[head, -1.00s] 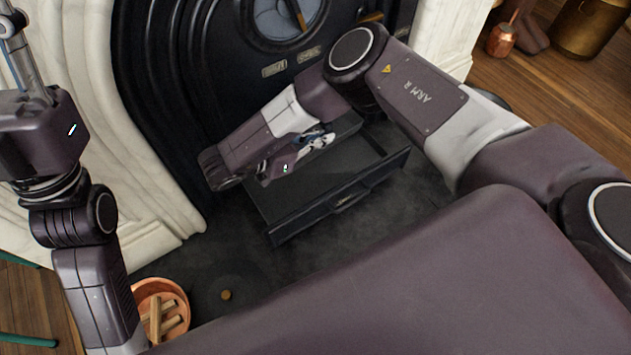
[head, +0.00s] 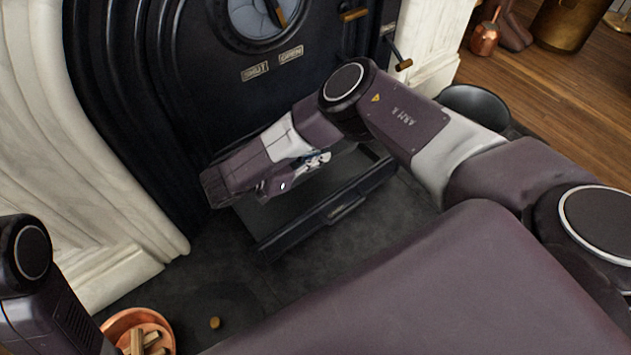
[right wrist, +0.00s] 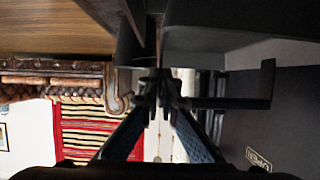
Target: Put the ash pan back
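The ash pan (head: 298,228) is a dark, shallow drawer-like box, pulled out low at the foot of the black stove (head: 140,100). Its front panel, with a handle (head: 346,209), faces me. My right gripper (head: 322,158) is over the pan's inside, behind the front panel, pointing right. My arm hides much of the pan's back part. In the right wrist view, the two fingers (right wrist: 162,88) come together at the tips, with nothing clearly between them. Whether they touch the pan I cannot tell. My left arm is at the lower left edge; its gripper is out of view.
A dark round pan (head: 474,106) stands right of the stove, behind my right arm. Wooden-handled levers (head: 403,65) stick out of the stove. Dark hearth floor is clear before the pan.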

